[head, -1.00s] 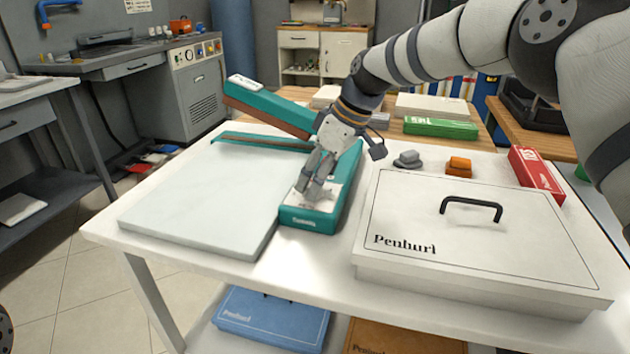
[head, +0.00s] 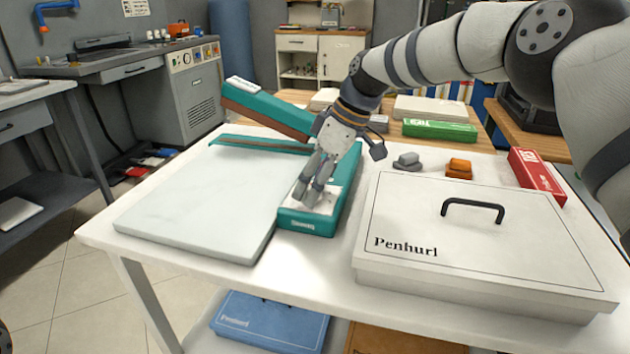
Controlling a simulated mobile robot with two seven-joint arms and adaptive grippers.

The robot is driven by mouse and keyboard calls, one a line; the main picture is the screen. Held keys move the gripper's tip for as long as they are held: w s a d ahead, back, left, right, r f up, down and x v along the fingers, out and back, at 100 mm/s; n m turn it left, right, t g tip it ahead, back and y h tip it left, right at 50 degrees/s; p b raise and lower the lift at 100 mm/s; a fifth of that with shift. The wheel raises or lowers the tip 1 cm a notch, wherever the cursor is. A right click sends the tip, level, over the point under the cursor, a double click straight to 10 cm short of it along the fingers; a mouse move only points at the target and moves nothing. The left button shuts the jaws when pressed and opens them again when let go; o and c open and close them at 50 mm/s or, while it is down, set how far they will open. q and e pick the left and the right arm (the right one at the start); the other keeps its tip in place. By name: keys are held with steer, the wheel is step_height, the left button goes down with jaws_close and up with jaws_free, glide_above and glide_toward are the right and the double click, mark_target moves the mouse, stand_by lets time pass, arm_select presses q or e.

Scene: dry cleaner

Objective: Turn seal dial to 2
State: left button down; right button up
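The teal sealing machine (head: 304,223) stands on the white table, with its long teal and brown arm (head: 266,112) raised toward the back left. A light control panel is on top of its front part. My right gripper (head: 310,203) points down over this panel, with its fingertips at or just above it. The fingers hide the seal dial, so I cannot tell its setting or whether the fingers touch it. The fingers look close together, but the gap between them is unclear. My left gripper is not in view.
A white Penhurl box (head: 480,286) with a black handle stands right of the machine. A pale flat board (head: 200,205) lies to its left. A grey item (head: 407,161), an orange item (head: 458,168) and a red box (head: 537,176) sit behind the white box.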

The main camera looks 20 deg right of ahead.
steer(key=shift+r, duration=0.1)
steer(key=v, duration=1.2)
steer(key=shift+s, duration=0.1)
